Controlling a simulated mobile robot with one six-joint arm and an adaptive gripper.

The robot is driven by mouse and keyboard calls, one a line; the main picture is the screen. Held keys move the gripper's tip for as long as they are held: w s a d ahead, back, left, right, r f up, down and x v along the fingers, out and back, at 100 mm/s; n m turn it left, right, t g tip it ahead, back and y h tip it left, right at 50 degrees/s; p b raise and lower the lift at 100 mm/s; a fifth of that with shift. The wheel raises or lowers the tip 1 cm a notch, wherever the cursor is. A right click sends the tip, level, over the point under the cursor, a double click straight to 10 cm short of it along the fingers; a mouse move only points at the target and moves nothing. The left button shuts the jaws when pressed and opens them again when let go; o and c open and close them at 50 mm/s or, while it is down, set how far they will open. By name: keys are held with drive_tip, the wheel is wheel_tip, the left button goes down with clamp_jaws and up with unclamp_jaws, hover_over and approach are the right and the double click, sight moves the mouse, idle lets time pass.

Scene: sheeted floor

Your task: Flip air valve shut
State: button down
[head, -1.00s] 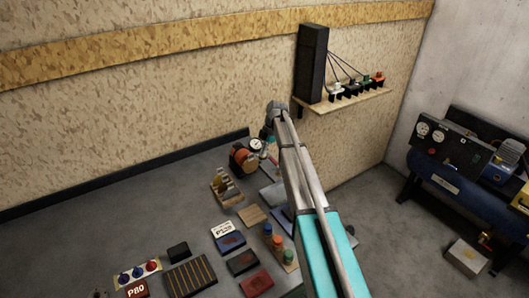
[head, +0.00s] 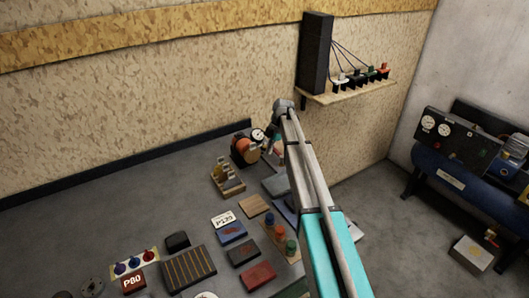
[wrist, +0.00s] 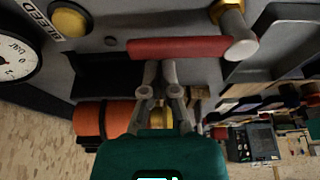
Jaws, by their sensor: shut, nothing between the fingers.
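The air valve's red lever (wrist: 178,47) lies crosswise near the top of the wrist view. Its right end meets a grey round pivot (wrist: 240,45), with a brass fitting (wrist: 228,14) beside it. My gripper (wrist: 159,70) is shut and empty, its fingertips right at the lever's lower edge in the picture. I cannot tell whether they touch it. A white dial gauge (wrist: 15,50) and a yellow button (wrist: 70,18) marked BLEED are to the left. In the head view the gauge (head: 258,135) shows by the orange cylinder (head: 246,149), while my arm largely hides the valve.
An orange cylinder (wrist: 108,120) lies close to my gripper's left in the wrist view. In the head view, a bottle rack (head: 228,182), coloured blocks and trays crowd the bench. A wall shelf (head: 350,92) is at the upper right, and a blue tank (head: 450,175) stands farther right.

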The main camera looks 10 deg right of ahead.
drive_tip(key=shift+w+d, duration=0.1)
drive_tip(key=shift+d, duration=0.15)
